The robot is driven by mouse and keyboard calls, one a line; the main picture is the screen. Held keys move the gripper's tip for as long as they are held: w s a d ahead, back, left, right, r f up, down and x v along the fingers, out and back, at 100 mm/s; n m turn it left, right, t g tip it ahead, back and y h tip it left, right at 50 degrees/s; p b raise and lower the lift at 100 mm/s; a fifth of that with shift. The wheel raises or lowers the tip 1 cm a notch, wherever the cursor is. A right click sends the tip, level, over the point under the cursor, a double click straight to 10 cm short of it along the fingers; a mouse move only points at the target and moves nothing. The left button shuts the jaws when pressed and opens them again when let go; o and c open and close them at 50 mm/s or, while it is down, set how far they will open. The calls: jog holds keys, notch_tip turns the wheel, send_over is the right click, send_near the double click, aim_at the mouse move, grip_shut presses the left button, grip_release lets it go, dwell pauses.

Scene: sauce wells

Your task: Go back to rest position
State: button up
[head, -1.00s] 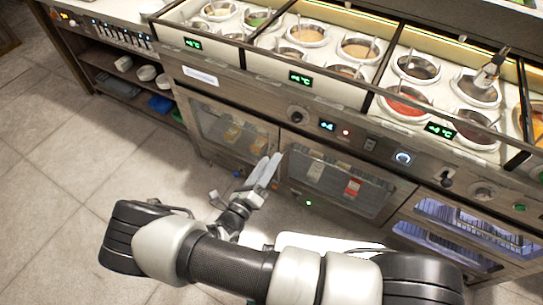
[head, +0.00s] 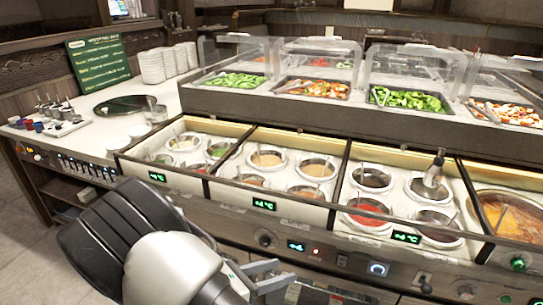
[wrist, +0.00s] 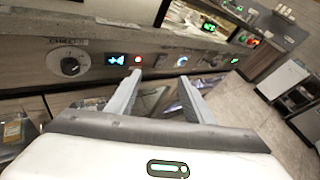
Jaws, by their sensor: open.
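My gripper (wrist: 158,98) shows in the wrist view with its two grey fingers spread apart and nothing between them. It is in front of the counter's front panel, below the row of knobs and displays. In the head view my gripper (head: 268,280) is partly visible at the bottom, low beside the panel, with the arm folded in the lower left. The rest of the hand is hidden behind the arm.
A front control knob (wrist: 69,63) is close to my gripper. Salad trays (head: 311,88), stacked plates (head: 158,66) and a menu board (head: 98,66) stand behind. Open floor lies left.

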jog(key=s+d+r+m+g+y, duration=0.1)
jog(key=s+d+r+m+y, duration=0.35)
jog(key=r+m, duration=0.45)
jog(key=s+d+r+m+y, duration=0.4)
jog(key=s+r+m, duration=0.2)
jog(key=r+m, duration=0.3)
jog(key=s+d+r+m+g+y, duration=0.1)
jog(key=s+d+r+m+y, duration=0.35)
jog(key=r+m, duration=0.55)
notch_tip(320, 180, up, 18)
jog(key=p, duration=1.8)
jog(key=shift+s+f+n, duration=0.15)
jog(key=shift+s+n, duration=0.05)
jog(key=shift+n, duration=0.1)
jog(key=shift+a, duration=0.1)
